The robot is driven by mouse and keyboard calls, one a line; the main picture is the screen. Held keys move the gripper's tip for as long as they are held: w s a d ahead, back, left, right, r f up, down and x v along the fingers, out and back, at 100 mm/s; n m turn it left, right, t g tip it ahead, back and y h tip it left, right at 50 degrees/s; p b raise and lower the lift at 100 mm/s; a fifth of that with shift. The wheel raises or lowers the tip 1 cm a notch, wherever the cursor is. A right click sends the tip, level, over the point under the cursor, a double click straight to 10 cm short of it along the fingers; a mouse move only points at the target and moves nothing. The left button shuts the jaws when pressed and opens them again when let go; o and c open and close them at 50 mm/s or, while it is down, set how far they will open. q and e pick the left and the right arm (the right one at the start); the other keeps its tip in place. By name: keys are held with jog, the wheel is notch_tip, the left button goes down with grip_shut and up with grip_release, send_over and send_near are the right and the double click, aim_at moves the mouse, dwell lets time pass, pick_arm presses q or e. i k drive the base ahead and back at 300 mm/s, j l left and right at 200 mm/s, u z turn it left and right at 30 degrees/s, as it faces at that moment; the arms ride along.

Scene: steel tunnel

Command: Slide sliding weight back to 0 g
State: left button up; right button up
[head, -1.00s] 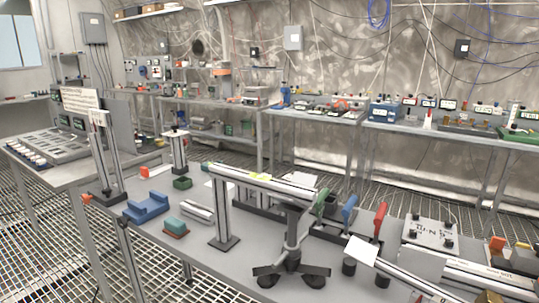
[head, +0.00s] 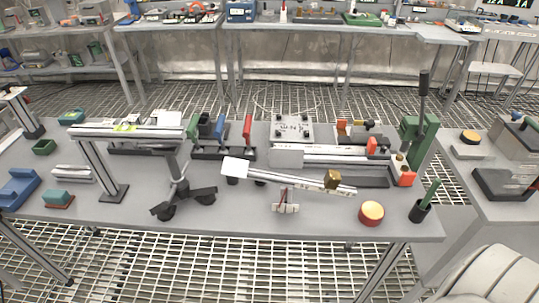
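The sliding weight looks like a brass-coloured block (head: 332,179) on the right part of a pale, slightly tilted beam (head: 285,180) in the head view. The beam carries a white plate (head: 236,168) at its left end and runs down toward the right. The scale marks are too small to read, so I cannot tell the weight's exact setting.
A red-and-yellow round button (head: 371,213) and a black cup with a green handle (head: 420,209) stand right of the beam. A tall green lever press (head: 416,140) is behind them. The front table edge between is mostly clear.

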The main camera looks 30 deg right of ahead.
aim_at(332, 180)
jog(key=k+l+z, duration=0.1)
jog(key=z, duration=0.25)
jog(key=k+l+z, duration=0.1)
jog(key=z, duration=0.25)
jog(key=l+z, duration=0.2)
jog(key=z, duration=0.15)
